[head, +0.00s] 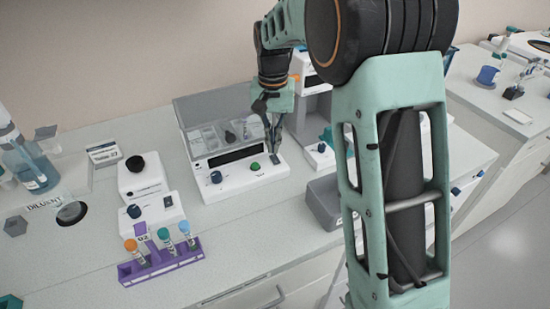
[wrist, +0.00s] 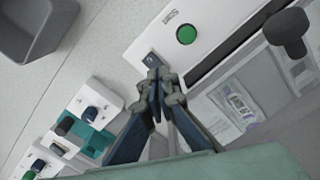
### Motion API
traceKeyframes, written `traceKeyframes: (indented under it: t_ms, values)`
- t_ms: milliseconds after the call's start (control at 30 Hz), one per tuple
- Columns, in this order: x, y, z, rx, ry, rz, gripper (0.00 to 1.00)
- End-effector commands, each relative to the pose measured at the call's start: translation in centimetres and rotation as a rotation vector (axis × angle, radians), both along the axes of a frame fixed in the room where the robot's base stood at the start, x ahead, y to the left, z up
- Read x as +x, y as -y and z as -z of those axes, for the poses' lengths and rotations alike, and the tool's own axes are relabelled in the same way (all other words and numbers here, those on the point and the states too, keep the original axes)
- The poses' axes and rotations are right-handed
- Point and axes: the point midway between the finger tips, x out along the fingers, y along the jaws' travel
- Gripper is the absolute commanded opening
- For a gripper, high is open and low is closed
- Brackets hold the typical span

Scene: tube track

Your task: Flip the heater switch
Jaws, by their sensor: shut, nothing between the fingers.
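A white device (head: 240,184) with an open clear lid stands on the bench in the head view, likely the heater. Its front panel has a blue knob (head: 216,177), a dark display and a green button (head: 255,166), which also shows in the wrist view (wrist: 186,34). A small grey switch plate (wrist: 150,59) sits at the panel's end in the wrist view. My gripper (head: 274,158) is shut and empty, pointing down at the panel's right end. In the wrist view its fingertips (wrist: 156,76) overlap the plate's edge; I cannot tell whether they touch it.
A grey bin (head: 324,203) stands right of the device, and a white unit with knobs (head: 320,156) behind it. A purple rack (head: 160,263) with several tubes is at the front left. White knob boxes (head: 143,178) stand left. Bare bench lies in front of the device.

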Motion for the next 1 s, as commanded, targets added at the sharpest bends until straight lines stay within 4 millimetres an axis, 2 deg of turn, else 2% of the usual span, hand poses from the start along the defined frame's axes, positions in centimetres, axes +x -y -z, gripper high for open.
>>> traceKeyframes:
  t_ms: [1000]
  values:
    - [0.00, 0.00, 0.92, 0.000, 0.000, 0.000, 0.00]
